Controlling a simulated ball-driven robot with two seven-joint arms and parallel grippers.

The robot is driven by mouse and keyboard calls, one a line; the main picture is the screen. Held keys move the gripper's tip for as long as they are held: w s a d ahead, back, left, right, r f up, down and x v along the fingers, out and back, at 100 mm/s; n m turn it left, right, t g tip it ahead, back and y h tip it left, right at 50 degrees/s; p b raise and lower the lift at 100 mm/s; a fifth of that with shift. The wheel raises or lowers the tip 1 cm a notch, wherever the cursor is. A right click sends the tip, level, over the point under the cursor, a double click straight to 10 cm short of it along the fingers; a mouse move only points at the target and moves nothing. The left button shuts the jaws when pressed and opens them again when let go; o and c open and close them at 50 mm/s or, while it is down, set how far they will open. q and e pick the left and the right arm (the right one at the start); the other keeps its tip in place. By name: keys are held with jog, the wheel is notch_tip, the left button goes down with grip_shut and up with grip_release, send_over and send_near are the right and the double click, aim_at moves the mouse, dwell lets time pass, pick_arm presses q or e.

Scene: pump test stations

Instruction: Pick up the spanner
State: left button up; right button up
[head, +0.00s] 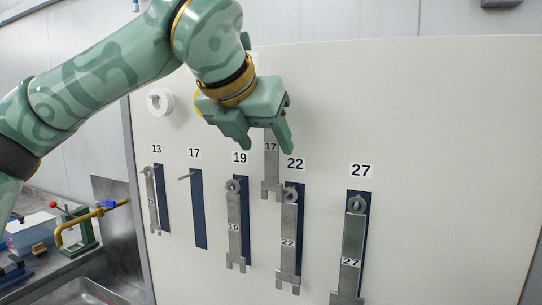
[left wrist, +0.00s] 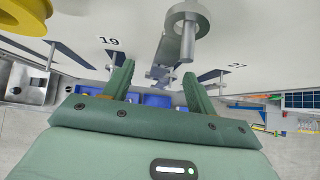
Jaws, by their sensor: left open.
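The grey spanner marked 17 (head: 271,172) hangs upright on the pale board, between and above the spanners marked 19 and 22. Its upper end is hidden behind my left gripper (head: 267,148) in the head view. That gripper is open, pointing down, with its fingertips at either side of the spanner's upper shaft; I cannot tell whether they touch it. In the left wrist view, a grey shaft (left wrist: 170,50) runs down beyond the gap between the open fingers (left wrist: 158,75), below a round grey peg (left wrist: 186,30). My right gripper is not in view.
Spanners marked 13 (head: 152,202), 19 (head: 234,212), 22 (head: 288,242) and 27 (head: 351,245) hang on the board (head: 440,160) over dark blue strips. The strip under label 17 (head: 198,215) has a bare peg. A bench with a vice (head: 75,228) stands at the left.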

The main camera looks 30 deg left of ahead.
aim_at(270, 150)
pick_arm(q)
jog(key=x, duration=0.4)
jog(key=shift+w+d, duration=0.1)
jog(key=shift+w, duration=0.05)
jog(key=shift+c, duration=0.7)
grip_shut()
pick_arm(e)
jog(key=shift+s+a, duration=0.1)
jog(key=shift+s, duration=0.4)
pick_arm(q)
jog(key=shift+r, duration=0.2)
jog(key=shift+s, duration=0.25)
jog(key=s+b, duration=0.2)
jog(key=s, duration=1.5)
jog(key=shift+s, duration=0.35)
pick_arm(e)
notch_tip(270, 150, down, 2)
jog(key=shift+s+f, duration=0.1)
